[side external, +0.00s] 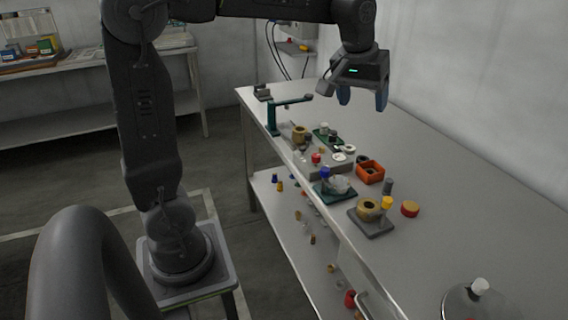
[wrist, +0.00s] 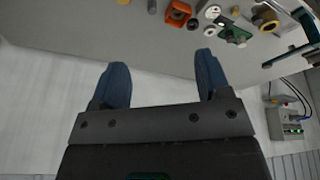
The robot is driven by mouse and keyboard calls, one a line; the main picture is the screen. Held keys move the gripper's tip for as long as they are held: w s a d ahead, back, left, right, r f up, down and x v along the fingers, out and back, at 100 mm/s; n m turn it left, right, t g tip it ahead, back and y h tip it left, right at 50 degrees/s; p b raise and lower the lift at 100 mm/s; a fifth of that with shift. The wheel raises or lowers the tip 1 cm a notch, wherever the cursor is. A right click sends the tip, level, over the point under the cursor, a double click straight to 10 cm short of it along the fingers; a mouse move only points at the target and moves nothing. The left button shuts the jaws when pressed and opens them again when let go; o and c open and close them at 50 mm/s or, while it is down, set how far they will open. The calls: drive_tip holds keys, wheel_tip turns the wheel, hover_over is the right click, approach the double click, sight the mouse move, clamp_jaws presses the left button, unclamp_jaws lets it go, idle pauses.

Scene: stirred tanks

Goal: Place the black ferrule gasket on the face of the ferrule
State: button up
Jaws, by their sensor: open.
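My gripper (side external: 362,99) is open and empty, high above the far part of the bench near the wall. Its two blue fingers also show spread apart in the wrist view (wrist: 162,64). A small black ring (side external: 362,159), which looks like the gasket, lies beside the orange bin (side external: 370,173). The ring also shows in the wrist view (wrist: 192,24), well away from the fingers. Dark contents sit in the bin, too small to identify. White ring-shaped pieces (side external: 348,149) lie close by. I cannot tell which piece is the ferrule.
A teal stand (side external: 272,118) with a side arm rises at the bench's left edge. A grey plate (side external: 374,222) carries a tan ring and a yellow-topped piece. A red and yellow disc (side external: 410,209) and a glass vessel (side external: 476,303) stand nearer. The bench's right side is mostly clear.

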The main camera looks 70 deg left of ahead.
drive_tip(key=s+d+f+m+t, duration=0.1)
drive_tip(key=s+d, duration=0.4)
drive_tip(key=s, duration=0.7)
drive_tip(key=f+m, duration=0.1)
drive_tip(key=m, duration=0.1)
drive_tip(key=shift+m, duration=0.4)
drive_tip(key=shift+o, duration=0.4)
drive_tip(key=s+d+f+m+t+h, duration=0.1)
drive_tip(key=s+d+f+m, duration=0.1)
drive_tip(key=s+f, duration=0.2)
drive_tip(key=s, duration=0.3)
drive_tip(key=shift+s+f+m, duration=0.4)
drive_tip(key=shift+w+a, duration=0.1)
